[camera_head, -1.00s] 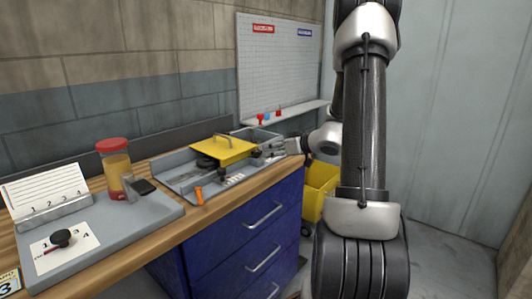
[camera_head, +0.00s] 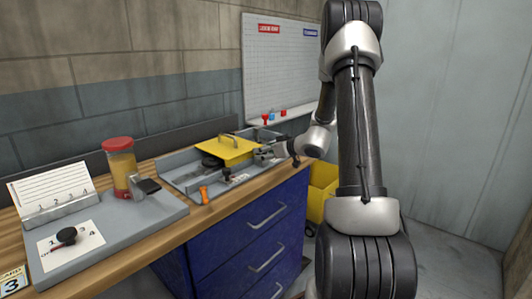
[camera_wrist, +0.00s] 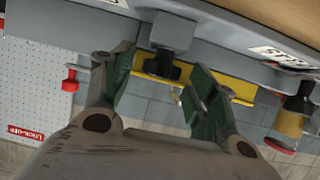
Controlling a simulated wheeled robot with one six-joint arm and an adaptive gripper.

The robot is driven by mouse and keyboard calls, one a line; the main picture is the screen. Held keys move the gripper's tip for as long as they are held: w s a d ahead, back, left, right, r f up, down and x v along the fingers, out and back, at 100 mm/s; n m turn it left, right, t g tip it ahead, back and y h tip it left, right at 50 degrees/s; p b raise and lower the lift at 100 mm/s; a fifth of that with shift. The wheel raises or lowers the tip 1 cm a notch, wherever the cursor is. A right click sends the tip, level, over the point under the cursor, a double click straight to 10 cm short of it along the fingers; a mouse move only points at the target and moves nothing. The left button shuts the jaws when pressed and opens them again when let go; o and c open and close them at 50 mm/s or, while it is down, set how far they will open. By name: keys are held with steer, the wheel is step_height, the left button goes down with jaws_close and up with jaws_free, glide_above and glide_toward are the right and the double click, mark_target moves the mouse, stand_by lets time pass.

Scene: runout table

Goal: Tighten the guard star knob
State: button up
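The black star knob (camera_wrist: 162,66) shows in the wrist view on a grey block (camera_wrist: 172,32), beside the yellow guard (camera_wrist: 236,86). My gripper (camera_wrist: 166,80) is open, with a green-padded finger on each side of the knob. I see gaps between the knob and both pads, so nothing is clamped. In the head view the yellow guard (camera_head: 236,150) lies over the grey tray of the runout table. My gripper (camera_head: 266,156) is at the guard's right end there, and it largely hides the knob.
A red-lidded jar (camera_head: 121,168) and a panel with a dark-knobbed dial (camera_head: 67,236) stand at left. An orange handle (camera_head: 204,193) is at the tray's front edge. A yellow bin (camera_head: 321,190) is right of the blue drawers (camera_head: 255,235).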

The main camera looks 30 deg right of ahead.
steer(key=c, duration=0.8)
steer(key=shift+a+m+t+h, duration=0.2)
steer(key=shift+m+h, duration=0.5)
steer(key=shift+a+m+t+h, duration=0.2)
steer(key=shift+m+h, duration=0.5)
steer(key=shift+a+m+h, duration=0.1)
steer(key=shift+m+h, duration=0.8)
steer(key=shift+h, duration=0.3)
steer(key=o, duration=1)
steer(key=v, duration=1.2)
